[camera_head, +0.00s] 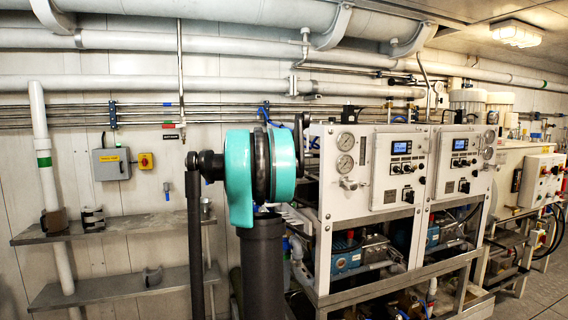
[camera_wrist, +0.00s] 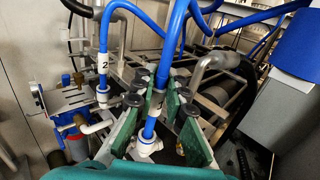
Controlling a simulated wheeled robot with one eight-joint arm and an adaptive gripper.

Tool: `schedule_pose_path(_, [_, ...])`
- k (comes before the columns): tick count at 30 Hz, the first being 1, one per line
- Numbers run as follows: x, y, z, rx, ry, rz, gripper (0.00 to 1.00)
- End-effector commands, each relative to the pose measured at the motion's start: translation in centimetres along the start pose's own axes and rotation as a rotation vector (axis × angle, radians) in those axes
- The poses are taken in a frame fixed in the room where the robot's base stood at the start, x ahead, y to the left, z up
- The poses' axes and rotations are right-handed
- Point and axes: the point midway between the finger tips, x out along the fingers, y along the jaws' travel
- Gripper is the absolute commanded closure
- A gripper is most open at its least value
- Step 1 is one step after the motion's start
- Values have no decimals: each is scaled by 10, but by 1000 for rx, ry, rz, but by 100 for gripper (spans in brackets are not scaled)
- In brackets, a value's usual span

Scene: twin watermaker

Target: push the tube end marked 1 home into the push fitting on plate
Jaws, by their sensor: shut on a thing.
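In the wrist view, my gripper (camera_wrist: 165,100) has its green-padded fingers closed around a blue tube (camera_wrist: 175,40). The tube runs down between the fingers to a white push fitting (camera_wrist: 148,148) just below. Its lower end meets the mouth of this fitting; I cannot tell how deep it sits. A number 1 on the held tube is not readable, as the fingers cover part of it. To the left, another blue tube marked 2 (camera_wrist: 103,62) stands in a second white fitting (camera_wrist: 103,95). The plate is mostly hidden. In the head view, my arm hides the gripper.
A blue cylinder (camera_wrist: 299,45) stands at right in the wrist view. Grey bent pipes (camera_wrist: 215,58) and looping blue tubes crowd the fingers. In the head view, the watermaker rack (camera_head: 345,175) with gauges stands right of my arm; steel shelves (camera_head: 120,225) are at left.

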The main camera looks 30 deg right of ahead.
Motion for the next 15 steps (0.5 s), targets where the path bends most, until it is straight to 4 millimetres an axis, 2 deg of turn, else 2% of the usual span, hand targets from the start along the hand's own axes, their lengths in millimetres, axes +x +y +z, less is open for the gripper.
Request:
schedule_pose_path(11, [0,0,-9,1,1,0,100])
schedule_pose_path(12, [0,0,-9,1,1,0,84])
schedule_pose_path(15, [0,0,-9,1,1,0,71])
